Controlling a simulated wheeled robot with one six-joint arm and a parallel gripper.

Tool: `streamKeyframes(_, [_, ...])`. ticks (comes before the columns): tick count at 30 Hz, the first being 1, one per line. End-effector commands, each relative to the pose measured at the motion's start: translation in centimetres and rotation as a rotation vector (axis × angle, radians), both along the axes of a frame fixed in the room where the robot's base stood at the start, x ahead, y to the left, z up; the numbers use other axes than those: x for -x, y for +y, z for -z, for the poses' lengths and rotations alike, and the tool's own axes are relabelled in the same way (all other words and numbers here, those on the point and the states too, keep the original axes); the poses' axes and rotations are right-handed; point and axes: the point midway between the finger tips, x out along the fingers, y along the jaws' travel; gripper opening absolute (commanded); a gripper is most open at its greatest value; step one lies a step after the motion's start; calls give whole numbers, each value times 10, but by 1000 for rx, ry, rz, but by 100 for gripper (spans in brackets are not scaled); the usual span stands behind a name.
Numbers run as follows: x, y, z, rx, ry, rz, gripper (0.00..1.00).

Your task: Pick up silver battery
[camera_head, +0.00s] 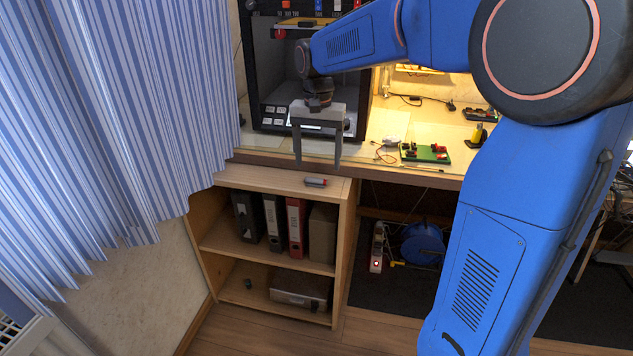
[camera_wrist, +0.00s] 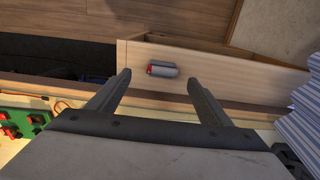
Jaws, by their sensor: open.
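The silver battery (camera_head: 315,182), a small cylinder with a red end, lies on its side on the top of the wooden shelf unit (camera_head: 270,178). It also shows in the wrist view (camera_wrist: 162,69), ahead of and between the two fingers, with its red end to the left. My gripper (camera_head: 317,163) is open and empty, its fingers pointing down in the head view, above and near the battery. The fingers also show in the wrist view (camera_wrist: 158,80). I see no contact between the fingers and the battery.
A workbench (camera_head: 390,165) stands behind, with a green board (camera_head: 425,153) and a dark machine (camera_head: 285,75) on it. Blue striped curtains (camera_head: 120,110) hang at the left. Binders (camera_head: 296,226) stand inside the shelf unit. The shelf top around the battery is clear.

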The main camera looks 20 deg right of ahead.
Motion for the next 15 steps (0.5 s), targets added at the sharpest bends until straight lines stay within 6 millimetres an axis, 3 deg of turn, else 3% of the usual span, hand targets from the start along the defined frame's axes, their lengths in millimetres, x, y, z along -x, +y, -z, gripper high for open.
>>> streamKeyframes(5, [0,1,10,0,1,0,73])
streamKeyframes(15, [-2,4,51,0,1,0,73])
